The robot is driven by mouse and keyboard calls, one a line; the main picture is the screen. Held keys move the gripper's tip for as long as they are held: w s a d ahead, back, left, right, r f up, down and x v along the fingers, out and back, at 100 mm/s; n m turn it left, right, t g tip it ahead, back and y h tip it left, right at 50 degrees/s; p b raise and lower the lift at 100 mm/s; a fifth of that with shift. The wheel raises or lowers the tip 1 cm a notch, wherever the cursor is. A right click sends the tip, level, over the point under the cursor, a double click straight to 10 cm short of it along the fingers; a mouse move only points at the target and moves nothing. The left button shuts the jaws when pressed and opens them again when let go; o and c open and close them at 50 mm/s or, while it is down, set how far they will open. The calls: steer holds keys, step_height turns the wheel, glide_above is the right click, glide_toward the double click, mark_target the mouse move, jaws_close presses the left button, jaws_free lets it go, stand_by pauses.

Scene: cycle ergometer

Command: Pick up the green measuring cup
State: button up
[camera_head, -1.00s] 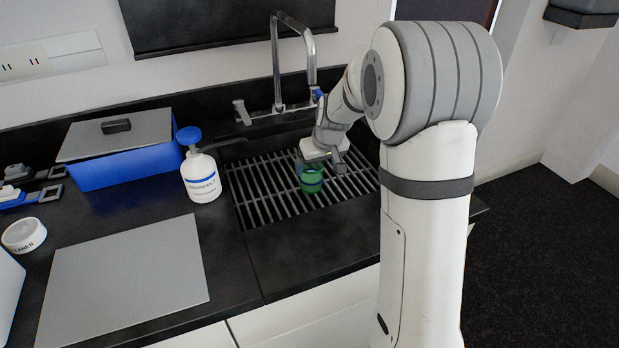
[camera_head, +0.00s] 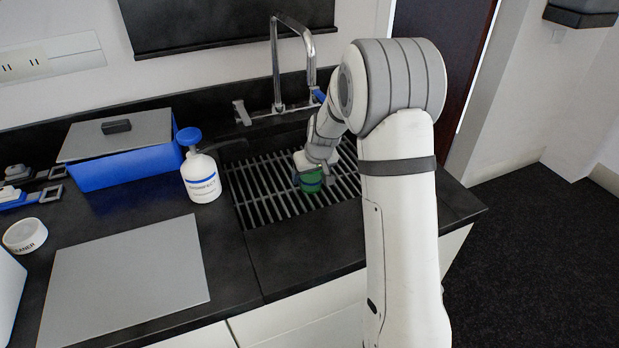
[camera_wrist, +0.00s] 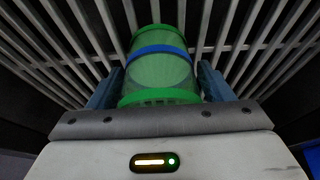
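The green measuring cup (camera_head: 311,181) with a blue band is at the metal grating over the sink in the head view. In the wrist view, the cup (camera_wrist: 160,68) fills the space between the two blue-grey fingers of my gripper (camera_wrist: 160,82). One finger is on each side of it, very close to its walls. The fingers look open around the cup; whether either touches it is hard to see. In the head view, my gripper (camera_head: 314,166) is right above and behind the cup and partly hides it.
The grating (camera_head: 262,196) lies under the cup, with the tap (camera_head: 277,70) behind. A white disinfectant bottle (camera_head: 202,180) with a blue pump stands left of the sink. Further left are a blue box (camera_head: 120,170), a grey board (camera_head: 125,275) and a white round container (camera_head: 25,235).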

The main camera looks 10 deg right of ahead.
steer(key=c, duration=1)
steer(key=shift+o, duration=0.2)
steer(key=shift+r, duration=0.2)
steer(key=shift+r, duration=0.75)
step_height(320, 180, up, 10)
steer(key=s+d, duration=0.1)
steer(key=s, duration=0.4)
steer(key=s+d+b, duration=0.1)
steer(key=s, duration=0.5)
steer(key=s+d+b, duration=0.1)
steer(key=s, duration=0.5)
steer(key=shift+s+d, duration=0.25)
steer(key=o, duration=0.6)
steer(key=c, duration=0.5)
